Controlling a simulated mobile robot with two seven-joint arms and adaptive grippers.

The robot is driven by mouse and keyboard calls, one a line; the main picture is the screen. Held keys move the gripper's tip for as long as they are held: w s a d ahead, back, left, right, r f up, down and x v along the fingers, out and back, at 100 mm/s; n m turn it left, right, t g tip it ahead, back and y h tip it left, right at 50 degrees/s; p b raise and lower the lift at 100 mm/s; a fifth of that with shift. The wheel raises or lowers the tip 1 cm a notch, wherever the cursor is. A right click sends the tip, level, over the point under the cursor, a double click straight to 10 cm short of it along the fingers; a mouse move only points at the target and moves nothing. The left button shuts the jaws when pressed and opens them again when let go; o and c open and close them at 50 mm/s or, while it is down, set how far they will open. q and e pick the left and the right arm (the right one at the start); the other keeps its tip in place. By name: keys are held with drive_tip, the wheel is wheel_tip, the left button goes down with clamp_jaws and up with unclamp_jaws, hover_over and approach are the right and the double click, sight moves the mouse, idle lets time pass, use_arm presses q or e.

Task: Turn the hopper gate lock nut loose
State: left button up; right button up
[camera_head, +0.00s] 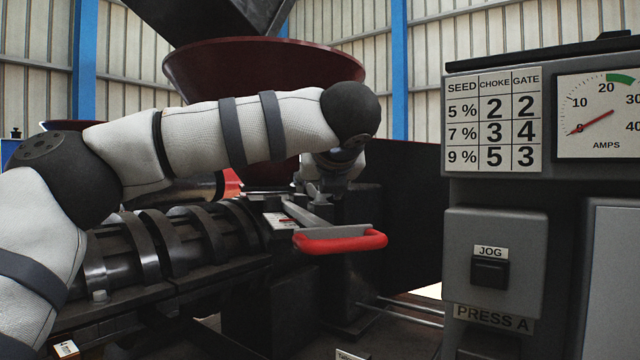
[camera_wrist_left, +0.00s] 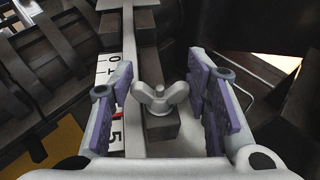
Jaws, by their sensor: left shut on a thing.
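The hopper gate lock nut is a pale grey wing nut (camera_wrist_left: 160,98) on a dark square block in the left wrist view. My left gripper (camera_wrist_left: 161,88) has its purple-padded fingers on both sides of it, shut on its two wings. The gate slide has a red handle (camera_head: 340,241) toward me. My right gripper is in neither view.
A numbered scale plate (camera_wrist_left: 115,138) lies left of the nut. The ribbed press barrel (camera_head: 165,245) runs along the left. A grey control panel (camera_head: 495,265) with a JOG button, a settings table and an amps gauge (camera_head: 598,115) stands at the right.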

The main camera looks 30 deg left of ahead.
use_arm(q)
drive_tip(key=shift+n+g+y, duration=0.6)
drive_tip(key=shift+n, duration=0.1)
drive_tip(key=o, duration=1.2)
drive_tip(key=v, duration=1.2)
drive_tip(key=shift+s+a, duration=0.1)
